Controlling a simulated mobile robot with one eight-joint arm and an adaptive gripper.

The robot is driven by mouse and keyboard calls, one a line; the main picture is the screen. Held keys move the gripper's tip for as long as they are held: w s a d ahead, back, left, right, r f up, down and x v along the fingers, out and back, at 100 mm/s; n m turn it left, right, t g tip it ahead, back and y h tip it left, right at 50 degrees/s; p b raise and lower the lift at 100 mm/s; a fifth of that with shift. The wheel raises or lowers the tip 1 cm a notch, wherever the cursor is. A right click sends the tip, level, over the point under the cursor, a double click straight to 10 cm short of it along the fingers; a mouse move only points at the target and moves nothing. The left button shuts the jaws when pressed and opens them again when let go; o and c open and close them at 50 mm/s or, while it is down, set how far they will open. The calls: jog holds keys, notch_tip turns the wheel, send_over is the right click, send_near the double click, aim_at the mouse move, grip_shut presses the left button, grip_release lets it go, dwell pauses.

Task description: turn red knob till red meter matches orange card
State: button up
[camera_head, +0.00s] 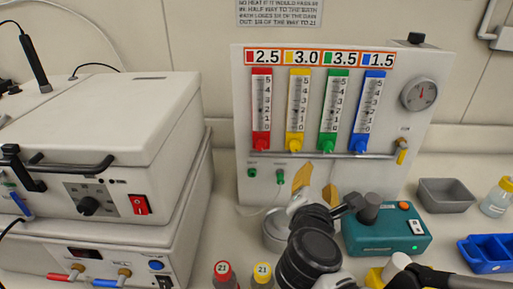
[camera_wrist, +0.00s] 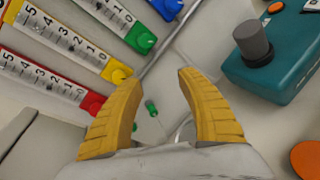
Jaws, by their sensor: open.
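The orange-framed card (camera_head: 319,58) tops the white panel and reads 2.5 beside red, then 3.0, 3.5 and 1.5. The red meter (camera_head: 261,100) is the leftmost of the upright scales; its float level is too small to read surely. The red knob (camera_head: 260,145) sits at its foot. In the wrist view the red meter (camera_wrist: 40,80) lies at left, and the red knob (camera_wrist: 93,104) is just left of my left finger, partly behind it. My gripper (camera_wrist: 159,80) has its yellow fingers apart and empty. In the head view my gripper (camera_head: 318,181) is below and right of the red knob.
The yellow knob (camera_wrist: 118,73) and green knob (camera_wrist: 143,41) are close to the fingers. A metal rail runs below the meters. A teal device (camera_head: 387,235) with a grey knob stands right of my gripper. A large white machine (camera_head: 105,140) fills the left.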

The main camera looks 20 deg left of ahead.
aim_at(261, 148)
jog(key=s+a+r+n+t+y, duration=0.1)
jog(key=s+a+n+y, duration=0.1)
jog(key=a+n, duration=0.35)
jog(key=s+a+r+n+t+y, duration=0.1)
jog(key=s+a+n+y, duration=0.15)
jog(key=a+n, duration=0.35)
jog(key=shift+m, duration=0.75)
jog(key=b+x, duration=0.1)
jog(key=x, duration=0.2)
jog(key=b+x, duration=0.1)
jog(key=x, duration=0.3)
jog(key=b+x, duration=0.1)
jog(key=x, duration=0.3)
jog(key=shift+w+a+r, duration=0.2)
jog(key=shift+a+r, duration=0.05)
jog(key=shift+a, duration=0.15)
jog(key=shift+c, duration=0.4)
grip_shut()
